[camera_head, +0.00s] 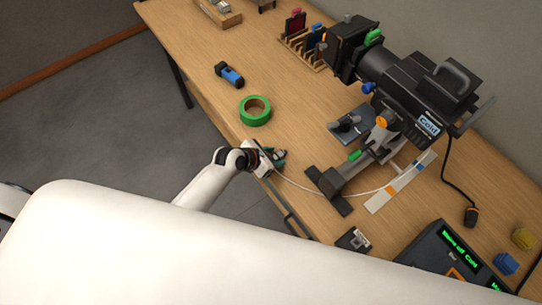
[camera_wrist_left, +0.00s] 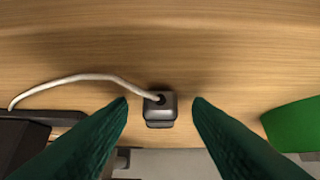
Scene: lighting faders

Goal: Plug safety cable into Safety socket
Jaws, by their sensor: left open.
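My left gripper (camera_head: 276,157) reaches over the front edge of the table in the head view. Its dark green fingers are open in the left wrist view (camera_wrist_left: 160,108). A small grey block, like a plug (camera_wrist_left: 159,106), is between the fingertips with clear gaps on both sides. A white cable (camera_wrist_left: 85,77) runs from its top towards the left. In the head view this white cable (camera_head: 315,190) curves from the gripper towards the lamp stand; the plug there is hidden by the gripper. I cannot read any label saying Safety, so I cannot tell which socket is meant.
A black stage lamp (camera_head: 415,88) stands right of the gripper on a dark stand (camera_head: 345,180). A green tape roll (camera_head: 255,111) and a blue-black tool (camera_head: 230,75) lie behind. A small box (camera_head: 353,240) and a console (camera_head: 445,255) are at front right.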

